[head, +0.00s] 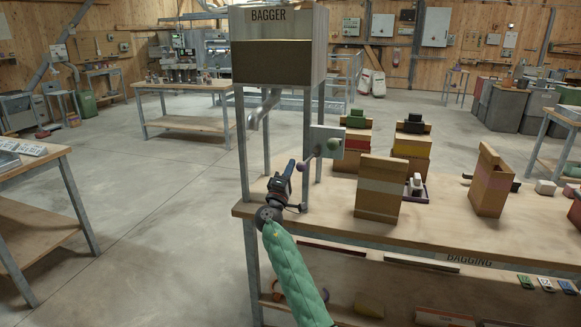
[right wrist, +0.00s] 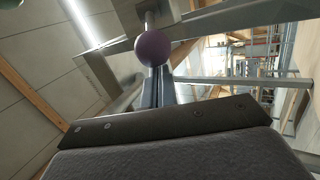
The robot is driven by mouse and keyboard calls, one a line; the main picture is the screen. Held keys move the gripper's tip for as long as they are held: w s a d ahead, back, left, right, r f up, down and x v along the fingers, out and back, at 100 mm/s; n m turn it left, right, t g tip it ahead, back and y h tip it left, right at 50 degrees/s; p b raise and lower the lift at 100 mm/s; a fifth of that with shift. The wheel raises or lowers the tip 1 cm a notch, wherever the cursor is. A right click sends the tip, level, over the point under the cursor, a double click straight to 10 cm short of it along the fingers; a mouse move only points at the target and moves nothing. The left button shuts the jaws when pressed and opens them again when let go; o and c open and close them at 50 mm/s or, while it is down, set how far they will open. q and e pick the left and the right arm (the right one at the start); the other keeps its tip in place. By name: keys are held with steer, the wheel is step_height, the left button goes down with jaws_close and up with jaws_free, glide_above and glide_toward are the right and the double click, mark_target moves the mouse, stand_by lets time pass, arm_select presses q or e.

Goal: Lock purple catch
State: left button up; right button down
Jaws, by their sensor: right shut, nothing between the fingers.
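The purple catch shows as a purple ball knob (head: 302,167) on a lever at the lower left of a pale box (head: 328,142) on the bagger's front right leg. A green ball knob (head: 334,144) sits on the same box. In the right wrist view the purple ball (right wrist: 153,48) is close, straight beyond my fingers. My right gripper (head: 290,166) is shut and empty, its tip just left of the purple ball. I cannot tell whether they touch. My left gripper is not in view.
The bagger (head: 279,46) stands on metal legs over the wooden bagging bench (head: 330,215). Another table (head: 35,185) is at the left, with clear floor between.

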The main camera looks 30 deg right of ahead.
steer(key=shift+s+f, duration=0.1)
steer(key=shift+s, duration=0.05)
stand_by(0.3)
steer(key=shift+s+d+n+t+y, duration=0.1)
steer(key=shift+s+n+t+y, duration=0.15)
steer(key=shift+n+t+y, duration=0.55)
